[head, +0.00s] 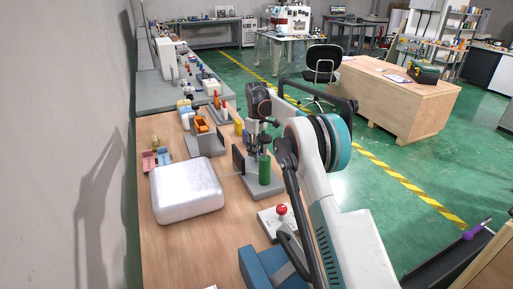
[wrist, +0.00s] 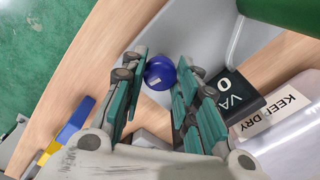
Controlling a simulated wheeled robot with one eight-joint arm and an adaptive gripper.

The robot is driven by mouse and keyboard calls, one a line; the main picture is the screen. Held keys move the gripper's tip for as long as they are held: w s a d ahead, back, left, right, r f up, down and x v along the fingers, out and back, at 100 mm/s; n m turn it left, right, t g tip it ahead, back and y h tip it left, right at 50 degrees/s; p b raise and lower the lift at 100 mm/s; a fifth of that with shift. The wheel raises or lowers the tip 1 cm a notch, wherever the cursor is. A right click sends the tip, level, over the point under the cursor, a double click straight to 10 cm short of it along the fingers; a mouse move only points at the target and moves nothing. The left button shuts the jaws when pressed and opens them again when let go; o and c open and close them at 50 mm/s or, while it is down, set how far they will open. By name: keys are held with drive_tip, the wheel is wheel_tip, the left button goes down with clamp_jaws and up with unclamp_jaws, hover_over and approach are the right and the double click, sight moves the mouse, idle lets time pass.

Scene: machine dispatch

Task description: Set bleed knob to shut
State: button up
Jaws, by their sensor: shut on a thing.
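The bleed knob appears to be the round blue knob (wrist: 158,73) in the wrist view, with a small pale mark on its lower side. My gripper (wrist: 163,62) has its teal-padded fingers on both sides of it and is shut on it. The knob sits over a grey base plate (wrist: 196,22). A black plate (wrist: 238,100) with white lettering, partly hidden by a finger, stands right of the knob. In the head view my gripper (head: 254,134) points down over the grey fixture, and the knob cannot be made out there.
A green cylinder (head: 264,168) stands close to my gripper. A silver wrapped package (head: 187,188), labelled KEEP DRY in the wrist view, lies to the left. A red button box (head: 282,211) sits nearer. An orange part on a grey stand (head: 203,140) is behind.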

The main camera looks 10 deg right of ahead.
drive_tip(key=m+p, duration=0.1)
drive_tip(key=m, duration=0.2)
drive_tip(key=shift+r+m, duration=0.1)
drive_tip(key=shift+m, duration=0.3)
drive_tip(key=m+p, duration=0.1)
drive_tip(key=m, duration=0.2)
drive_tip(key=shift+m, duration=0.3)
drive_tip(key=m+p, duration=0.1)
drive_tip(key=m, duration=0.2)
drive_tip(key=shift+m, duration=0.3)
drive_tip(key=shift+m+p, duration=0.4)
drive_tip(key=shift+m, duration=1.7)
drive_tip(key=o, duration=1.1)
drive_tip(key=shift+c, duration=0.2)
wheel_tip(320, 180, up, 12)
